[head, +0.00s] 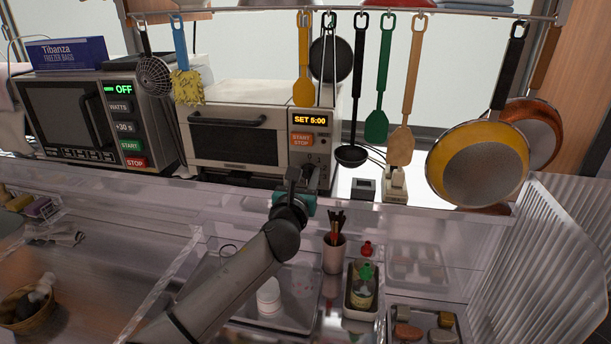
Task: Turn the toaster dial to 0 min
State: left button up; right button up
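The toaster oven (235,140) stands on the back counter. Its display (309,120) reads "SET 5:00", above an orange "START STOP" button (301,139). The lower part of its control panel, around the dial, is largely covered by my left gripper (303,174), so I cannot make out the dial or its setting. My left gripper is at the toaster's lower right front. Its dark fingers show a little apart, but whether they touch or hold the dial is not clear. My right gripper is not in view.
A microwave (92,118) with a freezer bag box (66,53) on top stands left of the toaster. Utensils, including a black ladle (352,155), and pans (478,163) hang from a rail. A clear ledge (140,182) runs in front, with a brush cup (334,254) below.

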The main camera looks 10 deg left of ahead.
pick_arm(q)
grip_shut()
